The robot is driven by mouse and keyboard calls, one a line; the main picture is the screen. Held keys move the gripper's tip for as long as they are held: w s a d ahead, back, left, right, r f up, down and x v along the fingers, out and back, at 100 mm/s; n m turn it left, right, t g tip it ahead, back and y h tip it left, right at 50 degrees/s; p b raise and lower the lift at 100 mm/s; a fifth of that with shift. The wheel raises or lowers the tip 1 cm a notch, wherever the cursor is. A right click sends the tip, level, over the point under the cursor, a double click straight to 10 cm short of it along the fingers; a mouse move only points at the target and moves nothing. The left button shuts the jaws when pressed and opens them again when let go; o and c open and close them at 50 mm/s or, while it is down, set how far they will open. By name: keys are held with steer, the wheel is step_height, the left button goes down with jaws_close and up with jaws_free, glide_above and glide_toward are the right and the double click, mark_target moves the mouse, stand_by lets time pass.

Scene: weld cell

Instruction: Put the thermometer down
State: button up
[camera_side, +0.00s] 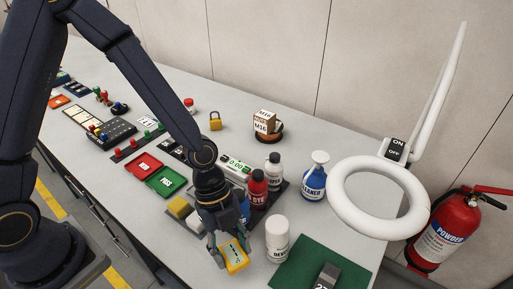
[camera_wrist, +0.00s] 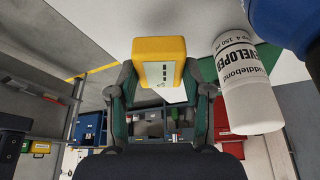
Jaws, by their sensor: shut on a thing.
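The thermometer is a yellow block (camera_side: 236,259) with a pale face, low over the front part of the bench top beside the white developer can (camera_side: 277,241). My gripper (camera_side: 225,247) points down and is shut on it. In the wrist view the thermometer (camera_wrist: 160,50) sits between my two fingertips (camera_wrist: 160,90), with its pale face partly showing. I cannot tell whether its lower end touches the bench. The developer can (camera_wrist: 242,85) shows close to the right of it in the wrist view.
A green mat (camera_side: 300,265) with a dark block lies right of the can. A red dye bottle (camera_side: 257,190) and other bottles stand behind my gripper, with a blue cleaner bottle (camera_side: 315,178) farther right. A white ring lamp (camera_side: 345,195) overhangs the right side. Bare bench lies left of the gripper.

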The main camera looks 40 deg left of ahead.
mark_target(229, 247)
steer(key=shift+f, duration=1.65)
steer(key=shift+f, duration=0.1)
steer(key=o, duration=1.2)
steer(key=v, duration=1.2)
steer(key=s+a+r+n+t+y, duration=0.1)
steer(key=s+a+r+n+t, duration=0.1)
steer(key=a+r+n, duration=0.3)
steer(key=s+a+r+n+t+y, duration=0.1)
steer(key=a+r+n, duration=0.4)
steer(key=n, duration=0.5)
steer(key=s+a+r+n+t+y, duration=0.2)
steer(key=s+a+r+n+t, duration=0.1)
steer(key=a+n, duration=0.4)
steer(key=shift+a+r+t, duration=0.3)
steer(key=shift+r+t, duration=0.05)
steer(key=shift+r, duration=0.3)
steer(key=shift+a+r+t, duration=0.3)
steer(key=shift+r+t, duration=0.05)
steer(key=shift+r, duration=0.3)
